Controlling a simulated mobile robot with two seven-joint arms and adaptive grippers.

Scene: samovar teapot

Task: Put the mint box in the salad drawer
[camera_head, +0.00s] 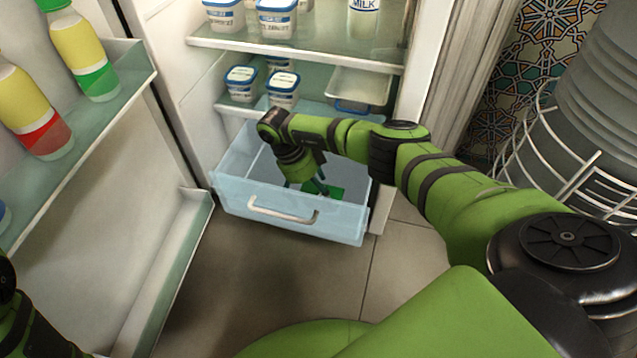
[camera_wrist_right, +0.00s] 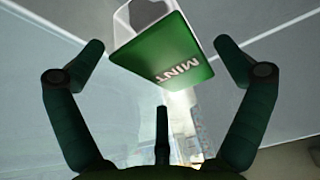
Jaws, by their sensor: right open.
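The mint box is green with a white side and the word MINT in the right wrist view (camera_wrist_right: 168,55). In the head view the green mint box (camera_head: 331,190) shows inside the salad drawer, partly hidden by my right gripper. The salad drawer (camera_head: 235,198) is pale blue and see-through, with a white handle, and is pulled out at the bottom of the fridge. My right gripper (camera_head: 308,184) reaches down into the drawer, beside the box. Its fingers are spread apart, with the box at their tips and not clasped. My left gripper is out of view.
The fridge door (camera_head: 130,215) stands open at the left, with bottles (camera_head: 82,50) on its shelf. White tubs (camera_head: 240,84) and a clear tray (camera_head: 358,88) sit on the shelf above the drawer. Free floor (camera_head: 310,275) lies in front. A wire rack (camera_head: 550,150) is at the right.

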